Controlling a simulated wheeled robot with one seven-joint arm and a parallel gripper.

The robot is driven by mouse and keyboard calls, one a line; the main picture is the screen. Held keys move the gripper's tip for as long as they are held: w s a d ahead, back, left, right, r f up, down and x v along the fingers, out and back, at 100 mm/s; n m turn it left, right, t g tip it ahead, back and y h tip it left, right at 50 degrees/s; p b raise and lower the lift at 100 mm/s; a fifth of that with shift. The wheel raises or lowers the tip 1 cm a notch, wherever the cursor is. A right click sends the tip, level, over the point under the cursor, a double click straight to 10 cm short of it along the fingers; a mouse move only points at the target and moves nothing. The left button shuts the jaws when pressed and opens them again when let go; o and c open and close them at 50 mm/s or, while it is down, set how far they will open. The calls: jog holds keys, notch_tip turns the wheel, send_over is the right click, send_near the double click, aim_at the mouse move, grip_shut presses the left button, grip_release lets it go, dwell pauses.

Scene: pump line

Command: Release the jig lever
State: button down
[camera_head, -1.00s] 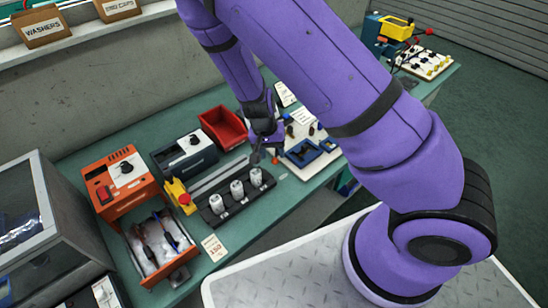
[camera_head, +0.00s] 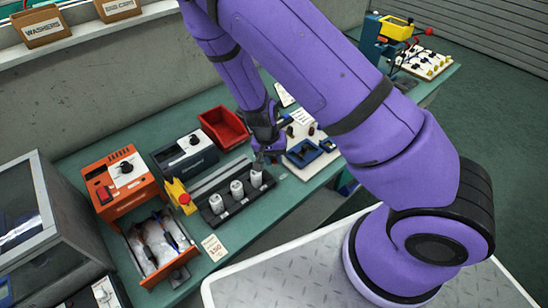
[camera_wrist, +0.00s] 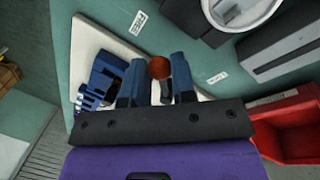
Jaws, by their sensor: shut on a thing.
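The jig lever's reddish-brown round knob (camera_wrist: 159,67) shows in the wrist view between the two grey-blue fingers of my gripper (camera_wrist: 158,84). The fingers are closed on the lever; its lower part is mostly hidden by them. The jig's blue blocks (camera_wrist: 100,85) sit on a pale board (camera_wrist: 92,38) to the left. In the head view my gripper (camera_head: 264,158) points down at the left side of the board (camera_head: 312,170), near the right end of the black rack. The lever itself cannot be made out there.
The black rack (camera_head: 222,215) holds white cylinders (camera_head: 237,190), the rightmost close to my gripper. A red bin (camera_head: 224,126) stands behind. Left are a yellow box with a red button (camera_head: 180,195), an orange unit (camera_head: 128,186) and an open drawer (camera_head: 170,278).

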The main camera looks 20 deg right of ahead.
jog(key=shift+s+d+n, duration=0.35)
jog(key=shift+d+n, duration=0.3)
jog(key=shift+n, duration=0.55)
jog(key=c, duration=0.9)
grip_release()
jog(key=shift+c, duration=0.2)
notch_tip(320, 180, up, 11)
jog(key=a, duration=0.2)
jog(key=shift+w+f, duration=0.2)
jog(key=shift+w, duration=0.1)
